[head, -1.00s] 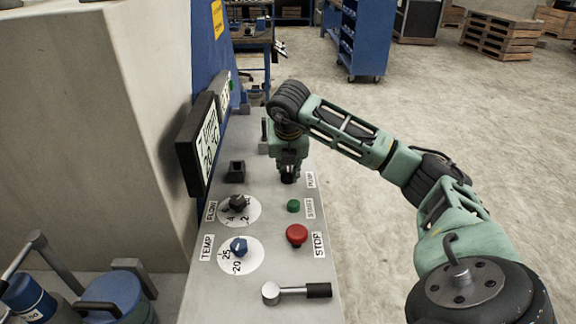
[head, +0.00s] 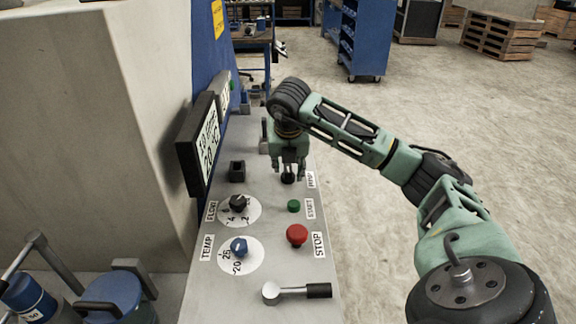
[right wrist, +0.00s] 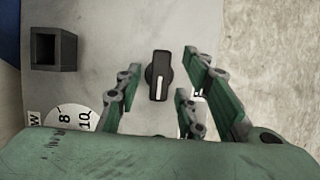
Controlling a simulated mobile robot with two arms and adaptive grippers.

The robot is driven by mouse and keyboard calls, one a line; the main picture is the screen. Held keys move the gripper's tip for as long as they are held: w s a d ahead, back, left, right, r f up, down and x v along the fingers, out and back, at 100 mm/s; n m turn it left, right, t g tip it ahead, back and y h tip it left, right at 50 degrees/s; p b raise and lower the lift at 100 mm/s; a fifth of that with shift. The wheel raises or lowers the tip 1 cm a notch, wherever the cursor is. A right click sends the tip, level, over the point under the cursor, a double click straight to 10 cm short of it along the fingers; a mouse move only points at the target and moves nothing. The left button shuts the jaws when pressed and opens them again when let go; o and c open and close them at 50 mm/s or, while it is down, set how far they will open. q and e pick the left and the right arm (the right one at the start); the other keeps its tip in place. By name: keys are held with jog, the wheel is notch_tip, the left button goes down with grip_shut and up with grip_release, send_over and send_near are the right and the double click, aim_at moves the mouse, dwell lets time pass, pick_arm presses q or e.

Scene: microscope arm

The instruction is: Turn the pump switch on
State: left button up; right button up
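The pump switch is a small black rotary knob (right wrist: 159,76) with a white pointer line, on the grey control panel (head: 270,215) beside the PUMP label (head: 311,179). In the head view the knob (head: 288,179) shows just beneath my right gripper (head: 288,170), which points down at it. In the right wrist view the fingers are spread apart, with the knob visible in the gap between them and no clear contact. The pointer line runs nearly along the picture's vertical. My left gripper is not in view.
Nearer on the panel are the green START button (head: 293,206), red STOP button (head: 297,235), black FLOW knob (head: 238,203), blue TEMP knob (head: 239,246) and a lever (head: 297,292). A square black socket (head: 237,170) and display (head: 201,146) stand to the left. Open floor lies to the right.

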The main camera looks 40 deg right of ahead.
jog(key=v, duration=1.1)
jog(key=shift+r, duration=0.15)
jog(key=shift+a, duration=0.1)
